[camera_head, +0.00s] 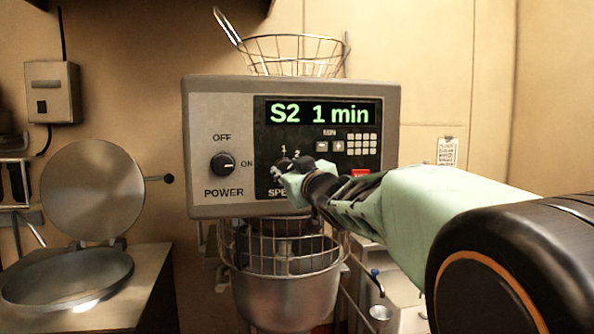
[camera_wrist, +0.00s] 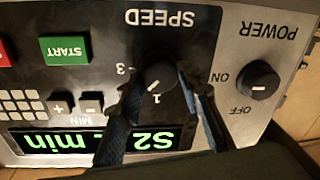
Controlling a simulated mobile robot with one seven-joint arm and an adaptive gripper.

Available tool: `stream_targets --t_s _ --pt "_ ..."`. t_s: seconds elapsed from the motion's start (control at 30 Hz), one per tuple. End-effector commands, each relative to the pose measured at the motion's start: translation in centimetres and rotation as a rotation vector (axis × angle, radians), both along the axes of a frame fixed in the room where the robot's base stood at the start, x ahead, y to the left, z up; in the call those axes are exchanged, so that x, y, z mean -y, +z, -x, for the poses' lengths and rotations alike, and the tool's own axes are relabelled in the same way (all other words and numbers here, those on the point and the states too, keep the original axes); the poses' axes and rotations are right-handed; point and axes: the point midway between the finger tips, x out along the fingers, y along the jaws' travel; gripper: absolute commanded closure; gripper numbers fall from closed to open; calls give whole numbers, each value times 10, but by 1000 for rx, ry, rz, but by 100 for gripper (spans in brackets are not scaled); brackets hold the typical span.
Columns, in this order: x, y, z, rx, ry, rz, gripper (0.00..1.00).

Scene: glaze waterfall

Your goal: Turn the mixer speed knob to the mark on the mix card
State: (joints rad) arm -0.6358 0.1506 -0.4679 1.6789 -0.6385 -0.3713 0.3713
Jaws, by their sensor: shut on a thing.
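The speed knob (camera_wrist: 160,77) is a dark round knob on the mixer's black panel, with SPEED printed beside it. My gripper (camera_wrist: 160,88) is around it, one finger on each side, shut on it. In the head view my gripper (camera_head: 297,178) covers most of the knob. The wrist view is upside down; marks 1 and 3 show there, and mark 2 shows in the head view. A pale line on the knob slants off mark 1, but I cannot tell exactly where it points. The display (camera_head: 320,112) reads "S2 1 min".
The power knob (camera_head: 223,164) is left of the speed knob, pointing towards ON. The green START button (camera_wrist: 65,50) is nearby. A small printed sheet (camera_head: 447,152) hangs on the wall, too small to read. The mixer bowl (camera_head: 285,300) with its wire guard is below.

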Motion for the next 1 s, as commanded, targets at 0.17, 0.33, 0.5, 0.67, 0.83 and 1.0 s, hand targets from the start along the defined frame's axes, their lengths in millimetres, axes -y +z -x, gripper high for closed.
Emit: stream_targets --t_s 0.17,0.33,0.5,0.67,0.83,1.0 --pt "0 -1 0 -2 -1 -3 92" --pt "0 -1 0 -2 0 -1 60" --pt "0 -1 0 -1 0 -1 50" --pt "0 0 0 0 0 -1 50" --pt "3 0 5 0 0 -2 50" --pt "10 0 24 -1 0 -4 50"
